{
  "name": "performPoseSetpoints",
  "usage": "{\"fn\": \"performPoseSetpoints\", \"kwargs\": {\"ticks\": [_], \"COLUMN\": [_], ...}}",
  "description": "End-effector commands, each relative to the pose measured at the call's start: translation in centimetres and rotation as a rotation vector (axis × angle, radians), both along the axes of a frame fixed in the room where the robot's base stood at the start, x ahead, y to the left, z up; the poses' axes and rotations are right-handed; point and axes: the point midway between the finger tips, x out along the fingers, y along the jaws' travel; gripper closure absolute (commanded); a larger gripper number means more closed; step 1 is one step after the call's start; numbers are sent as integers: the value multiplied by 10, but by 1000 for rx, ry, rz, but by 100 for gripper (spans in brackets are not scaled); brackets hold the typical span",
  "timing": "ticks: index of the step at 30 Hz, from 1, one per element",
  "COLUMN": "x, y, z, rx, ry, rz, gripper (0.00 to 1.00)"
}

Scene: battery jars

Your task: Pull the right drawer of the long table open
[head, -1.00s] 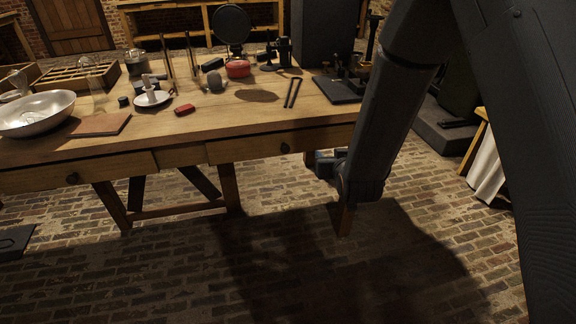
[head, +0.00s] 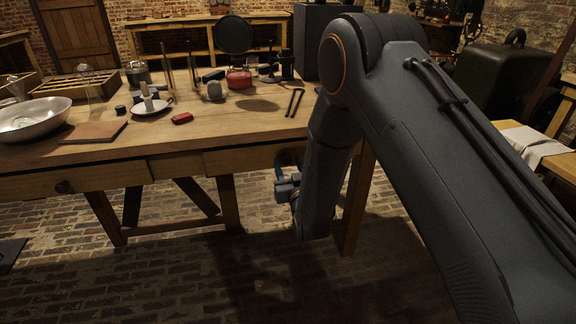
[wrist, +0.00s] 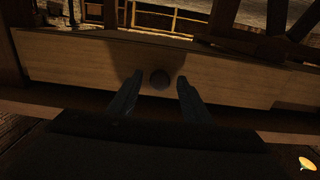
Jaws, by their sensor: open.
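The long wooden table (head: 210,121) fills the left and middle of the head view. Its right drawer (head: 238,161) looks flush with the table front, its right part hidden behind my arm. My gripper (head: 286,187) is in front of and slightly below this drawer in the head view. In the wrist view, the drawer front (wrist: 80,70) spans the picture, with its round dark knob (wrist: 160,79) near the middle. My gripper (wrist: 157,92) is open there, its fingers to the left and right of the knob, with gaps on both sides. I cannot tell whether the fingertips reach past it.
The left drawer (head: 110,176) with its own knob also looks shut. On the tabletop are a metal bowl (head: 33,119), a red tin (head: 240,79) and several small items. A table leg (head: 357,200) stands close to my arm.

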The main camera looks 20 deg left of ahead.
Motion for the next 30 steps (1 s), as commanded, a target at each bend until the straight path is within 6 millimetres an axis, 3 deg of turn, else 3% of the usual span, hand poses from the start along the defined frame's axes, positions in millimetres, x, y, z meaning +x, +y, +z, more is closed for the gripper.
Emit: {"fn": "performPoseSetpoints", "kwargs": {"ticks": [11, 19, 30], "x": [6, 6, 6], "y": [4, 4, -2], "z": [0, 0, 0], "rx": [0, -1, -1], "ry": [0, -1, 0], "rz": [0, 0, 0], "gripper": [56, 100, 100]}}
